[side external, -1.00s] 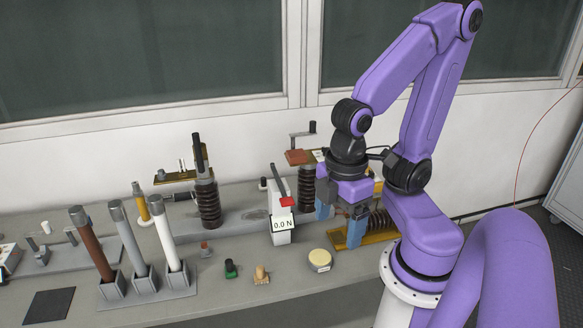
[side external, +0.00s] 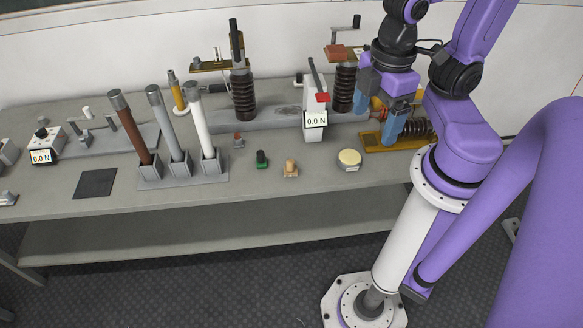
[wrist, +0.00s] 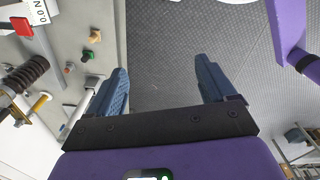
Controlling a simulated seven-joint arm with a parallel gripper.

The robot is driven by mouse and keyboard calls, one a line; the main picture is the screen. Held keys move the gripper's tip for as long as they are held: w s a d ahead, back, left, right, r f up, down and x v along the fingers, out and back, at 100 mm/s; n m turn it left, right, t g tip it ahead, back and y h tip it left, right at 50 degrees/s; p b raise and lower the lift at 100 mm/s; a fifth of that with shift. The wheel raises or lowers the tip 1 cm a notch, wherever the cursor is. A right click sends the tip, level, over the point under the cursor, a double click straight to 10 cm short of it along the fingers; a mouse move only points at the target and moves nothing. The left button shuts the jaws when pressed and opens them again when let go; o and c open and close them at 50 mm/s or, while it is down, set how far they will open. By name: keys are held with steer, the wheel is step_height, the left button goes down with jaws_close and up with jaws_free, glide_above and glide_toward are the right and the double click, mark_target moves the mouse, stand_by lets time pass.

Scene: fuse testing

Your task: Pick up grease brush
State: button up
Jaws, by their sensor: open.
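No thing is clearly recognisable as the grease brush. A small tan piece (side external: 290,168) near the bench's front edge could be it, but its shape is too small to be sure. The tan piece also shows in the wrist view (wrist: 95,36), left of my fingers. My gripper (side external: 374,127) is open and empty, at the right end of the bench near the yellow-based holder. In the wrist view my gripper (wrist: 162,64) has its two blue fingers wide apart, with only floor between them. A round cream-topped tin (side external: 349,161) sits right of the tan piece.
A white force meter (side external: 316,118) reading 0.0 N stands behind. Brown, grey and white tubes (side external: 206,133) stand in holders farther left. Ribbed brown insulators (side external: 243,97) rise at the back. The front bench strip is mostly clear.

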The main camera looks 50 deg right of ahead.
steer(key=c, duration=0.5)
steer(key=w+a+f+m, duration=0.2)
steer(key=w+f+m, duration=0.2)
steer(key=w+m, duration=0.55)
steer(key=m, duration=2.2)
glide_above(291, 161)
step_height(291, 161, down, 17)
steer(key=f, duration=1.1)
steer(key=shift+w+a+f, duration=0.15)
steer(key=shift+w+f, duration=0.1)
steer(key=shift+f, duration=0.15)
steer(key=shift+s+f, duration=0.2)
steer(key=shift+f, duration=2.4)
